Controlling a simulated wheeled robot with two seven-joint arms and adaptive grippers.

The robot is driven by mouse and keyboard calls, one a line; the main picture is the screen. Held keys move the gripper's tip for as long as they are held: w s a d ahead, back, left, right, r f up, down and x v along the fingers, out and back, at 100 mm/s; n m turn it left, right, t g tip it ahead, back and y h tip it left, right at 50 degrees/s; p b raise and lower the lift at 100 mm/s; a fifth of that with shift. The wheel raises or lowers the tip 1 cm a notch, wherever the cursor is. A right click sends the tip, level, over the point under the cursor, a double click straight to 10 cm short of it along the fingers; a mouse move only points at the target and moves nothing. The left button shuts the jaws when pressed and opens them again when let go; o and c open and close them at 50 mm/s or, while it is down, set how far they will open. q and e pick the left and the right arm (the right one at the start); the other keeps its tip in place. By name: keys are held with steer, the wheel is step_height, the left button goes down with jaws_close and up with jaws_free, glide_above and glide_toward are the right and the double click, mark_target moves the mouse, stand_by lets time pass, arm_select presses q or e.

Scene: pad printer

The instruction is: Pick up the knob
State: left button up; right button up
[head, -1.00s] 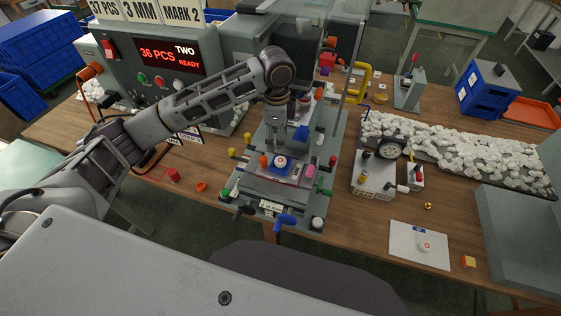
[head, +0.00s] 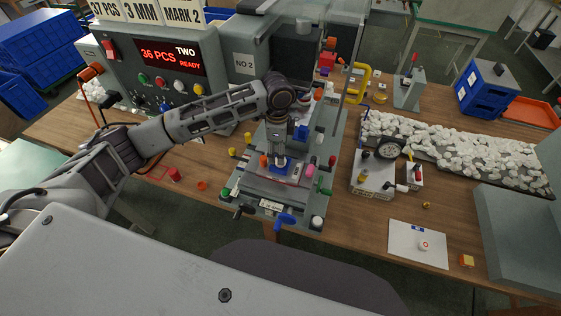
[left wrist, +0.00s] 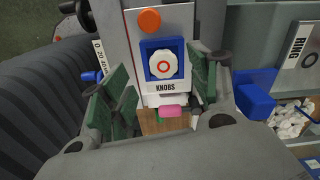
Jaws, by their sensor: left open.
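The knob (left wrist: 164,65) is white with many flat sides and a red ring on its face. It sits in a square blue nest (left wrist: 148,76) above a label reading KNOBS. My left gripper (left wrist: 156,68) is open, its green-padded fingers on either side of the nest in the left wrist view. I cannot tell whether they touch anything. In the head view the left gripper (head: 280,155) points down over the printer's fixture (head: 255,187) and largely hides the knob. My right gripper is not in view.
An orange round part (left wrist: 149,21) and a pink part (left wrist: 174,112) lie close to the nest. The printer's clear guard (head: 345,75) stands behind. A white card (head: 410,255) with another white, red-marked part lies at right.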

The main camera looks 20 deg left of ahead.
arm_select(q)
steer(key=shift+w+d+f+p, duration=0.1)
steer(key=shift+f+p, duration=0.25)
steer(key=shift+f, duration=0.85)
steer(key=shift+w+d+f+p, duration=0.1)
steer(key=shift+f+p, duration=0.2)
steer(key=shift+f, duration=0.85)
steer(key=c, duration=0.8)
